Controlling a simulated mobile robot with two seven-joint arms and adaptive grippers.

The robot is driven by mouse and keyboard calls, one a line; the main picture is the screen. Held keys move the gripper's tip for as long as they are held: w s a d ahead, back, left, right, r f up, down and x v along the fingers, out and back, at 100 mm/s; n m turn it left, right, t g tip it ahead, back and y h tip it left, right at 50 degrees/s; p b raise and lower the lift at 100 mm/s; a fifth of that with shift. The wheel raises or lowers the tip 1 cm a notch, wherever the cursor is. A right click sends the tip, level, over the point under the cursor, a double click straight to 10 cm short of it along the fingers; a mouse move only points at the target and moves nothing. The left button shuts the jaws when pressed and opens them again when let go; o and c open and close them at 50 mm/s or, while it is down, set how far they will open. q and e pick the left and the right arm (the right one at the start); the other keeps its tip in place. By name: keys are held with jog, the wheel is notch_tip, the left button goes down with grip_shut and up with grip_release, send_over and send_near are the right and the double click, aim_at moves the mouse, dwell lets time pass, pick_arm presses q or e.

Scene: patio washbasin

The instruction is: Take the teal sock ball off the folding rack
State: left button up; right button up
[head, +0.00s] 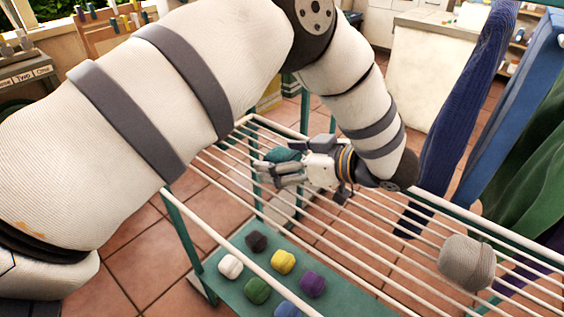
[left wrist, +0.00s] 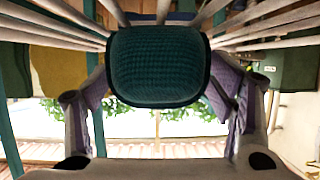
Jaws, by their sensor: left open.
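The teal sock ball (head: 284,155) rests on the white bars of the folding rack (head: 345,236), near its far left end. My left gripper (head: 268,170) is at the ball, reaching in low over the bars from the right. In the left wrist view the teal sock ball (left wrist: 158,66) fills the space between the two spread fingers of my left gripper (left wrist: 160,88). The fingers are open, one on each side of it. In the head view the fingers hide part of the ball. My right gripper is not in view.
A grey sock ball (head: 467,263) sits on the bars at the right. Several coloured balls, among them a yellow one (head: 283,262), lie on the teal lower shelf (head: 240,290). A blue cloth (head: 468,110) hangs at the right. The middle bars are clear.

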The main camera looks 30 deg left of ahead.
pick_arm(q)
jog(key=c, duration=1.2)
